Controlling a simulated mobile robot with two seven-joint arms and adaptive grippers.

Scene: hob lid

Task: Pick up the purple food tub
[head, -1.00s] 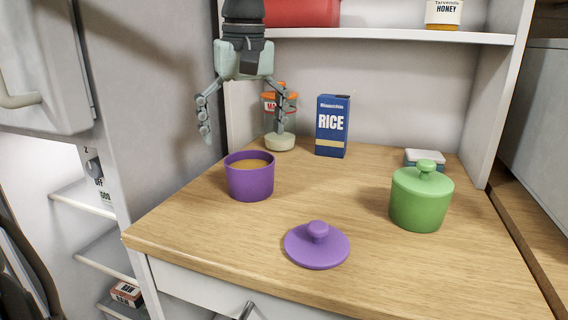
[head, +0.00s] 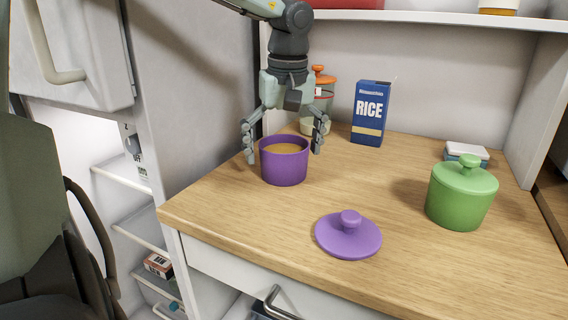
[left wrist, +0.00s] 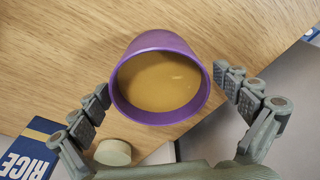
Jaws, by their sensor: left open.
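The purple food tub (head: 284,168) stands upright and uncovered on the wooden worktop, with brownish-yellow contents inside. My left gripper (head: 284,151) points down over it, open, with one finger on each side of the tub's rim. In the left wrist view the tub (left wrist: 160,118) sits between the two spread fingers (left wrist: 165,100), with a gap on each side. A purple lid (head: 348,236) with a knob lies on the worktop in front and to the right of the tub. My right gripper is not in view.
A green lidded tub (head: 461,195) stands at the right. A blue rice box (head: 370,113), an orange-lidded jar (head: 322,86) and a small white-lidded container (head: 466,153) are at the back. A tall grey panel (head: 205,90) borders the left. The middle of the worktop (head: 395,180) is clear.

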